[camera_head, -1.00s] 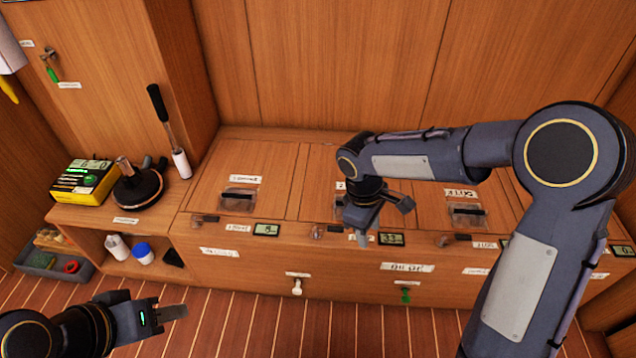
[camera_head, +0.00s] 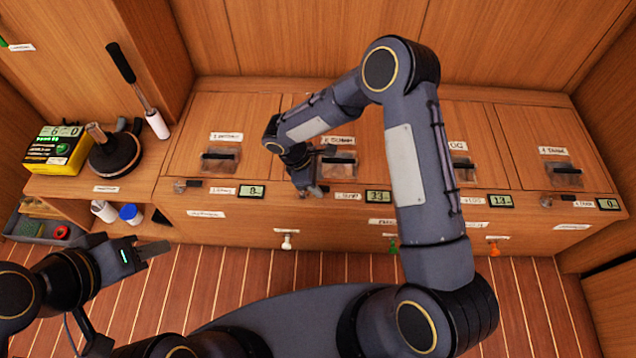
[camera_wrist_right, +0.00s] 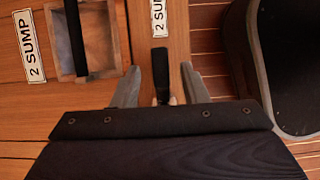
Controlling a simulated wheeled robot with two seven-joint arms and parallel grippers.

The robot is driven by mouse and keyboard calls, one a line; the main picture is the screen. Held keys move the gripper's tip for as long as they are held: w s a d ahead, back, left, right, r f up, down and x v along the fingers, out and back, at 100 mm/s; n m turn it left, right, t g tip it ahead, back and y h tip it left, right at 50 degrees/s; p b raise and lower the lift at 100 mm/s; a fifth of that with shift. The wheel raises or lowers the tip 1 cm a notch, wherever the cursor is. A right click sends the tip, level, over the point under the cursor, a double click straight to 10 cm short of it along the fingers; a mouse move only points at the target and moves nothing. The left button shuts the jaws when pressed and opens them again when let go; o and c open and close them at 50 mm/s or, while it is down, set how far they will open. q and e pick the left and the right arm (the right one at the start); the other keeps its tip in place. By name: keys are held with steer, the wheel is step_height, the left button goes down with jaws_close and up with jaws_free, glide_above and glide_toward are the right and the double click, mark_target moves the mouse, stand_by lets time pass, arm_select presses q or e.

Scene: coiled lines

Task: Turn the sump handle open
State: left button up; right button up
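The sump handle (camera_wrist_right: 160,75) is a short dark lever beside a "2 SUMP" label (camera_wrist_right: 159,17) in the right wrist view. My right gripper (camera_wrist_right: 160,88) is open, with one finger on each side of the lever; contact is unclear. In the head view my right gripper (camera_head: 316,188) is at the bench front edge by the sump label (camera_head: 345,197) and mostly hides the handle. The sump lid, with its recessed dark pull (camera_head: 338,160), lies just behind. My left gripper (camera_head: 152,250) is low at the left, away from the bench, its fingers seen edge-on.
Similar levers sit at the other bench sections, with displays along the front. A white knob (camera_head: 287,241), a green knob (camera_head: 393,247) and an orange knob (camera_head: 494,248) hang below. A yellow box (camera_head: 57,150) and a round black base (camera_head: 115,155) stand left.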

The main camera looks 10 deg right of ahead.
steer(key=shift+d+f, duration=0.15)
steer(key=shift+f, duration=0.15)
jaws_close()
